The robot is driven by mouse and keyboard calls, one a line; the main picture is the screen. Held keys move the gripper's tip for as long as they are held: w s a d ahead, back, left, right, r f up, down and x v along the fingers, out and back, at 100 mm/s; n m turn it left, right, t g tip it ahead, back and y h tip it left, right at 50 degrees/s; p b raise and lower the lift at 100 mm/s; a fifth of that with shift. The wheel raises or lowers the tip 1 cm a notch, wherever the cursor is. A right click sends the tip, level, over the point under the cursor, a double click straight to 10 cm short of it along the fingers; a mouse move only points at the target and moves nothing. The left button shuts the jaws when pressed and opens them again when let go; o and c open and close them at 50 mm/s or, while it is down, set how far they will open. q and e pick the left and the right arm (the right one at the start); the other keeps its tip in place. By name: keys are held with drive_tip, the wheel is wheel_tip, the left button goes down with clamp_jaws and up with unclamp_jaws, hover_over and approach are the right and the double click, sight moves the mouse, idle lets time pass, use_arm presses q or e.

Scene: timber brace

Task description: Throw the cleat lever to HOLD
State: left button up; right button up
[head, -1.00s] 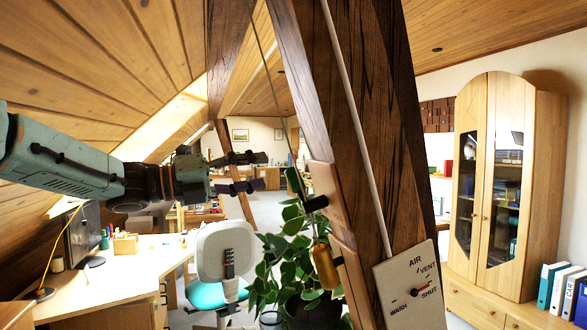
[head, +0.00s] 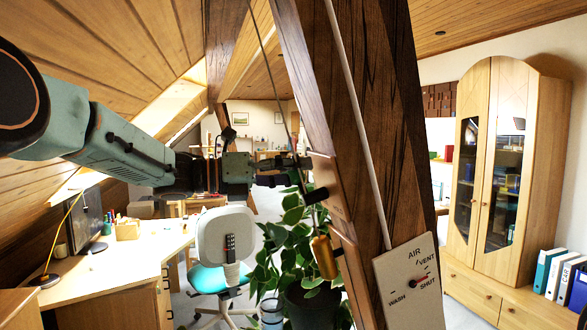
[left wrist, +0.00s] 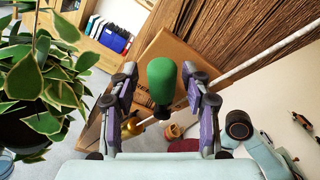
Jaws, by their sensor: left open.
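The cleat lever has a green handle (left wrist: 162,80) on a dark stem, against a wooden board (left wrist: 190,55) in the left wrist view. In the head view its black hub (head: 316,196) juts from the board on the timber brace (head: 350,120), and the handle is mostly covered by my gripper. My left gripper (head: 298,169) is open at the lever. In the left wrist view its two fingers (left wrist: 160,75) stand on either side of the green handle, with a gap at each side. I cannot read any HOLD mark. My right gripper is not in view.
A cord runs down the brace, with an amber wooden pull (head: 324,257) below the lever. A dial plate (head: 398,300) marked AIR, VENT, SHUT and WASH is at lower right. A leafy plant (head: 285,245) stands close behind. A desk (head: 130,250) and chair (head: 225,240) are at left.

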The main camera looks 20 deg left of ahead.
use_arm(q)
drive_tip(key=shift+s, duration=0.25)
drive_tip(key=shift+c, duration=0.2)
drive_tip(key=shift+r, duration=0.1)
drive_tip(key=shift+c, duration=0.8)
drive_tip(key=shift+w, duration=0.2)
drive_tip(key=c, duration=0.4)
clamp_jaws()
